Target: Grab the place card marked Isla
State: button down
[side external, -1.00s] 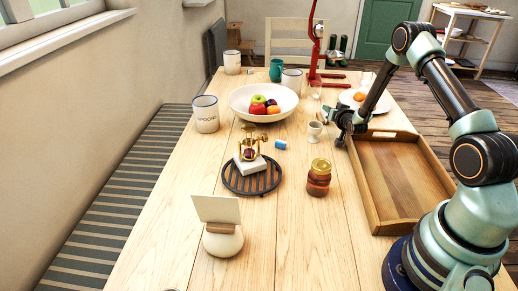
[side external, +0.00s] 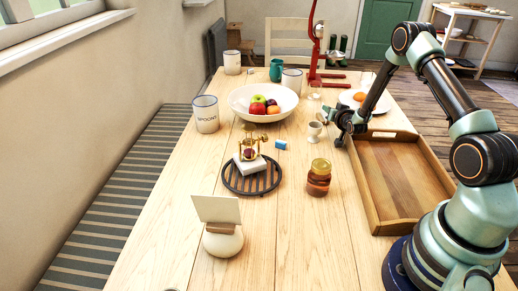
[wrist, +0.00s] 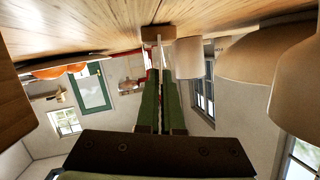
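A blank-looking pale card (side external: 216,208) stands in a wooden slot on a round white holder (side external: 222,240) at the near left of the table. No name can be read on it from this side. My gripper (side external: 338,120) is low over the table, far behind that card, near the tray's back left corner. In the wrist view, my two green fingers (wrist: 160,75) lie close together with a thin gap. A small wooden block (wrist: 158,33) is just beyond their tips, with something thin and pale by it. I cannot tell whether that is a card or whether the fingers touch it.
A wooden tray (side external: 376,210) lies below my arm. An egg cup (side external: 314,130) stands just left of my gripper. An amber jar (side external: 318,178), a black trivet (side external: 233,184) and a fruit bowl (side external: 240,101) are further left. The table's near middle is clear.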

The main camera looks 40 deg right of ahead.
jog(key=shift+s+a+f, duration=0.1)
jog(key=shift+s+f, duration=0.05)
jog(key=shift+f, duration=0.2)
notch_tip(320, 180, up, 20)
jog(key=shift+r, duration=0.25)
dwell(0.4)
